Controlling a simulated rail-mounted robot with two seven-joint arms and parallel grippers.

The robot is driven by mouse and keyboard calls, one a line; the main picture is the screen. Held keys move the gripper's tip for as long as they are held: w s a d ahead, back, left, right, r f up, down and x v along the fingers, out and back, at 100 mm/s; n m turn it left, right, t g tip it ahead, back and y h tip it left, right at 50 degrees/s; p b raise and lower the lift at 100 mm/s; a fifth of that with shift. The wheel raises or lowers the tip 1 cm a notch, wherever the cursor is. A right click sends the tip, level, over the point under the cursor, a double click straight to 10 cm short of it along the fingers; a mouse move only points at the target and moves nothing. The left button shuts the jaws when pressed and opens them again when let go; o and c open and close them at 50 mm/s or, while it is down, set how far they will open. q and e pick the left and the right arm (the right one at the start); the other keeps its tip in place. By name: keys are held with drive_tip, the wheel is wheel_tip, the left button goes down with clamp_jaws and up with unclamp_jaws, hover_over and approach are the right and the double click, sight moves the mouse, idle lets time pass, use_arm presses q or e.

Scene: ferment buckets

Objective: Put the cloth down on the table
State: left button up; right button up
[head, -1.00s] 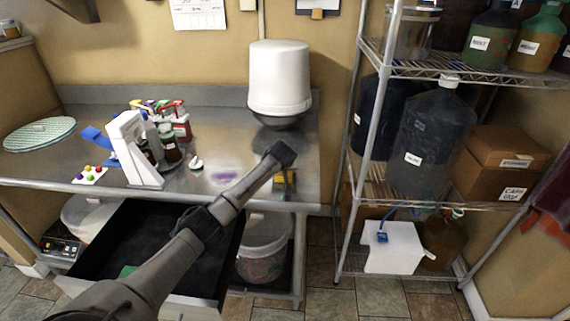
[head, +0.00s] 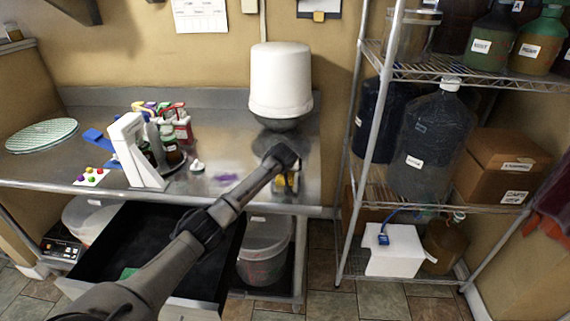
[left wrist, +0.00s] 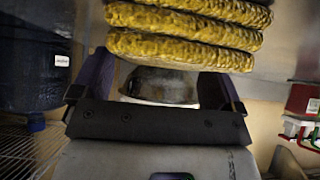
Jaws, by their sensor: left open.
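The cloth (head: 290,181) is yellow and folded in several layers. In the head view it shows at the front right of the steel table (head: 225,192), just below my left gripper (head: 284,160) and partly hidden by it. In the left wrist view the cloth (left wrist: 190,42) fills the top, next to the open fingers of my left gripper (left wrist: 155,78). I cannot tell whether the fingers touch it. My right gripper is not in view.
A white bucket (head: 281,80) stands upside down behind my left gripper. A white stand (head: 137,150) and several bottles stand left on the table. An open black drawer (head: 140,240) juts out below. A wire shelf (head: 440,68) with jugs and boxes stands right.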

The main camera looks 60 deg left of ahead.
use_arm(q)
drive_tip(key=v, duration=1.1)
drive_tip(key=shift+d, duration=0.15)
drive_tip(key=shift+s+r, duration=0.1)
drive_tip(key=shift+r, duration=0.05)
